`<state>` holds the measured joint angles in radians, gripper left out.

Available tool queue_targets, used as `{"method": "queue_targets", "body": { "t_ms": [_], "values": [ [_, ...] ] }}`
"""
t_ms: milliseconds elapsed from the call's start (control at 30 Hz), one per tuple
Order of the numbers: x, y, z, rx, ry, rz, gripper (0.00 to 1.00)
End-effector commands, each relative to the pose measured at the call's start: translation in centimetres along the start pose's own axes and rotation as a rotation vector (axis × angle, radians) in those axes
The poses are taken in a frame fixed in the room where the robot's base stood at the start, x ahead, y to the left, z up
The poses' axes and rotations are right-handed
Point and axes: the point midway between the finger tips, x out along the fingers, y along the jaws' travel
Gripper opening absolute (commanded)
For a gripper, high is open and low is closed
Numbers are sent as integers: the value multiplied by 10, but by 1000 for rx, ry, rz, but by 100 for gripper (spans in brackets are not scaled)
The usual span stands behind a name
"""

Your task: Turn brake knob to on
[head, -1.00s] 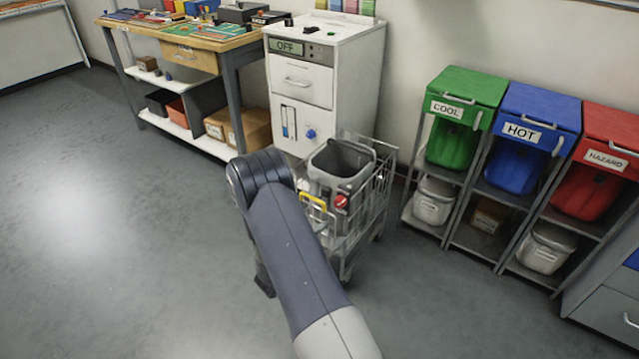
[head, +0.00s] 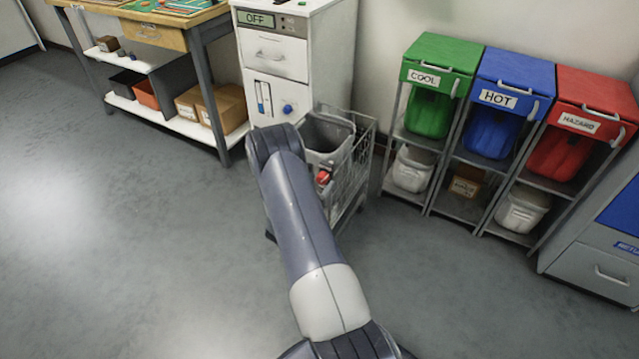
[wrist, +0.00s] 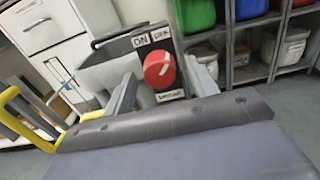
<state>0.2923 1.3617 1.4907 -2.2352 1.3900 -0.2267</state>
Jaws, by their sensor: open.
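The red brake knob (wrist: 158,70) is on a dark plate (wrist: 171,94) on the cart, with ON and OFF labels above it and a small unreadable label below. A white mark on the knob slants to the upper right, towards the OFF side. The knob also shows in the head view (head: 323,178), just right of my arm. My gripper (wrist: 161,82) is open in the wrist view, with one grey finger on each side of the knob. I cannot tell whether the fingers touch it. In the head view my gripper is hidden behind my arm.
The wire cart (head: 362,150) holds a grey bin (head: 328,137). A yellow handle (wrist: 22,112) is left of my gripper. A white cabinet (head: 290,82) stands behind the cart, and green, blue and red bins stand to the right. The floor at left is clear.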

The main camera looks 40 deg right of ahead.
Motion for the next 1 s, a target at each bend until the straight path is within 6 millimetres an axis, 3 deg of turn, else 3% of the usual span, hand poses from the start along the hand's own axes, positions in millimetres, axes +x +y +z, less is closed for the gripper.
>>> {"method": "queue_targets", "body": {
  "t_ms": [367,900,1000],
  "values": [
    [7,0,0,0,1,0,55],
    [6,0,0,0,1,0,11],
    [6,0,0,-1,1,0,10]
  ]
}}
